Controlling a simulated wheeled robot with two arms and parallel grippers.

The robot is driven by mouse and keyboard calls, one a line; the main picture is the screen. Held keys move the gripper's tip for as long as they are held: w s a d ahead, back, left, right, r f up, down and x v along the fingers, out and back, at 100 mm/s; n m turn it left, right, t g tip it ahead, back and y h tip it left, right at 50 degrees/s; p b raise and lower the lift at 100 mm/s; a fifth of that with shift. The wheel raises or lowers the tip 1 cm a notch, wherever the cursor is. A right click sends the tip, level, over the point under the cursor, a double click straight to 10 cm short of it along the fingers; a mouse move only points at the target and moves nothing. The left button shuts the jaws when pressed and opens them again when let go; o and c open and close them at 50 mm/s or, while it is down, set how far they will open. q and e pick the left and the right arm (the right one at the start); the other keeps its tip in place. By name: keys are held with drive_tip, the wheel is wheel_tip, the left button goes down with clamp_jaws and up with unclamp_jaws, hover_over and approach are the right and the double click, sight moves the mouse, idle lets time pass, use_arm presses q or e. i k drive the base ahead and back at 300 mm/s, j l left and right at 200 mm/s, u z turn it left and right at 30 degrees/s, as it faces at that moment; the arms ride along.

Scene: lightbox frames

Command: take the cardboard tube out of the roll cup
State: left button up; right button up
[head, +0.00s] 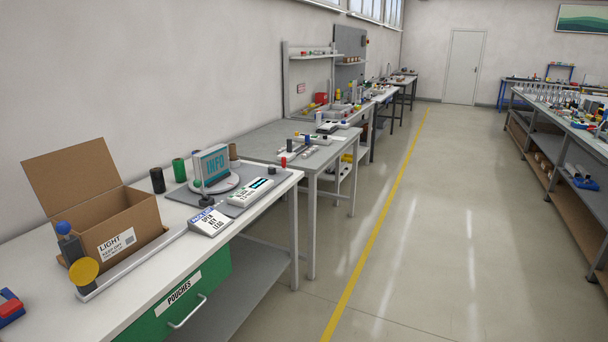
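No cardboard tube in a roll cup can be made out for sure. A small brown cylinder (233,152) stands at the back of the near bench, partly hidden behind the INFO sign; I cannot tell whether it is the tube. A black cylinder (157,180) and a green cylinder (179,170) stand upright to its left, near the wall. I cannot tell whether any of these is a cup. Neither of my grippers is in view.
The near white bench (150,285) holds an open cardboard box (135,215) labelled LIGHT, the INFO sign (212,165) on a round base, and a MODLEX sign (209,222). A green POUCHES drawer (185,295) is below. More benches line the wall; the floor (430,240) at right is clear.

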sight(233, 151)
drive_tip(key=i+u, duration=0.2)
drive_tip(key=i, duration=0.25)
drive_tip(key=i+l+u, duration=0.15)
drive_tip(key=i, duration=0.25)
drive_tip(key=i+l+u, duration=0.2)
drive_tip(key=i, duration=0.25)
drive_tip(key=i+l+u, duration=0.2)
drive_tip(key=i, duration=0.2)
drive_tip(key=i+l, duration=0.3)
drive_tip(key=i+l+u, duration=0.15)
drive_tip(key=i+l, duration=0.15)
drive_tip(key=l, duration=0.2)
drive_tip(key=i+l, duration=0.3)
drive_tip(key=l, duration=0.15)
